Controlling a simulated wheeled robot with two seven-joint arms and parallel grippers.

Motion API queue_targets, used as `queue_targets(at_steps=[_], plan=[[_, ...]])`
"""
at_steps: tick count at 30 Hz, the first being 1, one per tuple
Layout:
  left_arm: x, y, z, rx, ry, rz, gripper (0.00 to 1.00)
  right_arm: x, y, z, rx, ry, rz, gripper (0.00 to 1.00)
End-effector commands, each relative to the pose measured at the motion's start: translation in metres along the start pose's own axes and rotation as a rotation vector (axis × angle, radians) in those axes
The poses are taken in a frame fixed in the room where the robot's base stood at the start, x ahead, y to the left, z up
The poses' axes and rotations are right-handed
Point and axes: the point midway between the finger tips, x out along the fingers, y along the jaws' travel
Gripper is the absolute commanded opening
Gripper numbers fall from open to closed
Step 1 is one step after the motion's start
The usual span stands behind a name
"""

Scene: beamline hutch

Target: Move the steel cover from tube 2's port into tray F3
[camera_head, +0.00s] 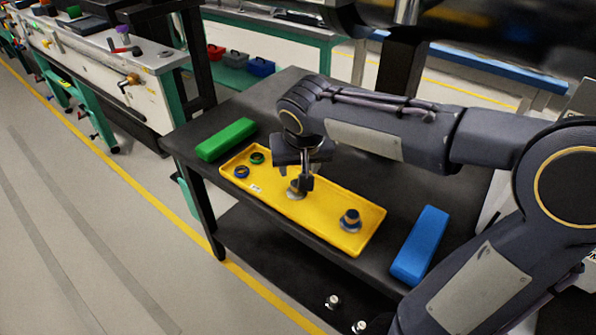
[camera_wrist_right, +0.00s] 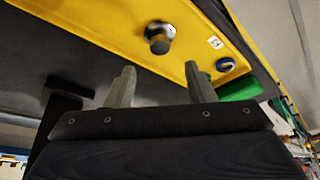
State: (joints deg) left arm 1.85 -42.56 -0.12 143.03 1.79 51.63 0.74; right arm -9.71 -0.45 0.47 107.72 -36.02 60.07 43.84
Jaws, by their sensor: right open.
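A yellow tray (camera_head: 318,212) lies on the dark table; it also fills the top of the right wrist view (camera_wrist_right: 95,22). A small label on it is too small to read surely. A steel cover with a dark knob (camera_wrist_right: 160,38) rests in the tray, apart from the fingers in the wrist view. In the head view a steel piece (camera_head: 295,191) shows partly behind my right gripper (camera_head: 304,180). That gripper is open and empty, pointing down over the tray's middle. A second steel disc with a dark knob (camera_head: 350,221) sits at the tray's right end. I cannot make out tube 2's port.
A blue ring (camera_head: 241,172) and a green ring (camera_head: 257,158) lie in the tray's left end. A green block (camera_head: 226,139) and a blue block (camera_head: 419,245) flank the tray. Two small steel pieces (camera_head: 333,301) lie below, near the bottom edge.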

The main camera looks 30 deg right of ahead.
Motion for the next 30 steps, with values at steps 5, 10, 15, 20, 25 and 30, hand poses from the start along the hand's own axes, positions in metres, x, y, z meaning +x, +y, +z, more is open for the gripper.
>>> queue_targets(at_steps=[5,10,15,20,25,30], plan=[[-0.006,0.003,-0.003,0.0,0.0,0.0,0.36,-0.028,0.0,-0.001,0.001,0.001,-0.001,0.49],[-0.007,0.003,-0.004,0.0,0.0,0.0,0.36,-0.038,0.006,0.012,-0.008,-0.012,-0.023,0.49],[-0.007,0.003,-0.004,0.0,0.0,0.0,0.36,-0.043,0.026,0.079,-0.064,-0.058,-0.175,0.49],[-0.007,0.003,-0.004,0.0,0.0,0.0,0.36,-0.043,0.028,0.151,-0.11,-0.047,-0.355,0.49],[-0.007,0.003,-0.004,0.0,0.0,0.0,0.36,-0.04,0.019,0.191,-0.135,-0.004,-0.466,0.49],[-0.007,0.003,-0.004,0.0,0.0,0.0,0.36,-0.038,0.016,0.199,-0.142,0.008,-0.49,0.49]])
